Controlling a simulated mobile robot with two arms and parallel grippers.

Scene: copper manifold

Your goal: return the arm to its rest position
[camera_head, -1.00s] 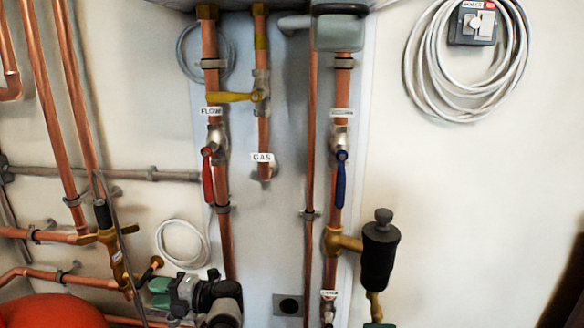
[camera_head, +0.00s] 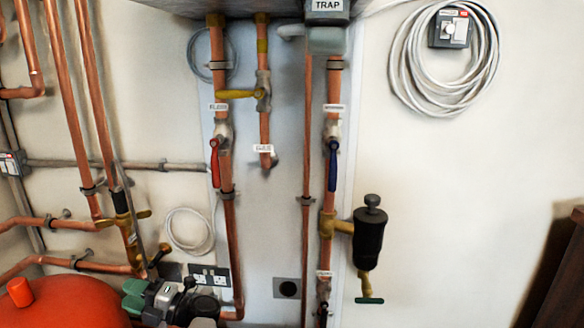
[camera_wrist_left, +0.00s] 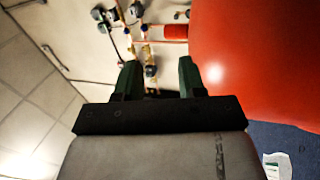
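The red tank (camera_wrist_left: 255,65) fills the right side there, close to the fingers. Copper pipework and brass fittings lie beyond the fingertips. My right gripper is in neither view.
Copper pipes carry a red-handled valve (camera_head: 214,160), a blue-handled valve (camera_head: 332,165) and a yellow-handled gas valve (camera_head: 240,94). A black cylinder fitting (camera_head: 369,230) juts out right of the pipes. The right wall is mostly bare.

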